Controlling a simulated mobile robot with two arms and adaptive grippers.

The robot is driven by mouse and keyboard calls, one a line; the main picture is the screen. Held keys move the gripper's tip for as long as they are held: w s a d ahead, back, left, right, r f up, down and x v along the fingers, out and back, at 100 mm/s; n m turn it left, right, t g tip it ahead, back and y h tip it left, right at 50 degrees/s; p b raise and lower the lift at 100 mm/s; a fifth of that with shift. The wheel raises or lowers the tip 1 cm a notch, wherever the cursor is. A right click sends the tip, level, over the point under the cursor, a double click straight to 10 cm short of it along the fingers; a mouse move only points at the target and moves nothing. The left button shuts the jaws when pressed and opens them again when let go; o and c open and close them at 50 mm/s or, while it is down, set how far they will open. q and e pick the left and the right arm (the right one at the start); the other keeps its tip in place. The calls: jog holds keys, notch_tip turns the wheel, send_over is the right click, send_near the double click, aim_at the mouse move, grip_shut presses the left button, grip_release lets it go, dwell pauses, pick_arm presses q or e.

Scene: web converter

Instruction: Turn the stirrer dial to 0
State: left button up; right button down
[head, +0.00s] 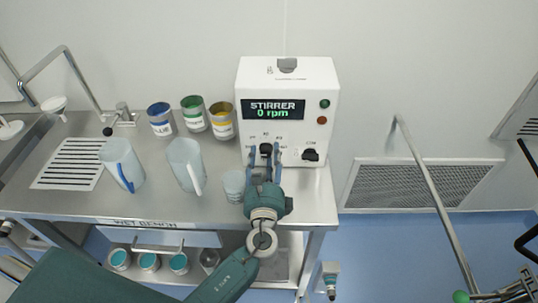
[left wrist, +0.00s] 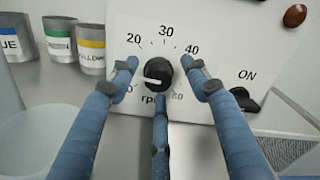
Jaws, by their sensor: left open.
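The stirrer (head: 287,85) is a white box on the bench. Its screen (head: 273,109) reads "STIRRER 0 rpm". The black round dial (left wrist: 158,73) shows in the left wrist view, with its white pointer line toward the left, near a number partly hidden by a finger. The numbers 20, 30 and 40 show above the dial. My left gripper (head: 264,158) is open in front of the dial. In the left wrist view its blue fingers (left wrist: 159,78) stand left, right and below the dial; I cannot tell whether they touch it. My right gripper is not in view.
A black switch (head: 310,154) marked ON sits right of the dial. Blue, green and yellow labelled cans (head: 194,114) stand left of the stirrer. Two pitchers (head: 186,165) and small cups (head: 233,185) stand on the steel bench (head: 210,207), the cups close to my left gripper.

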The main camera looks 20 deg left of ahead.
pick_arm(q)
jog(key=c, duration=1.1)
jog(key=shift+c, duration=0.2)
jog(key=shift+f+n+b, duration=0.1)
jog(key=shift+n+b, duration=0.4)
jog(key=shift+b, duration=0.3)
jog(key=n+b, duration=0.7)
jog(key=shift+d, duration=0.1)
jog(key=shift+r+n+b, duration=0.3)
jog(key=shift+n+b, duration=0.35)
jog(key=shift+n, duration=0.05)
jog(key=shift+r, duration=0.1)
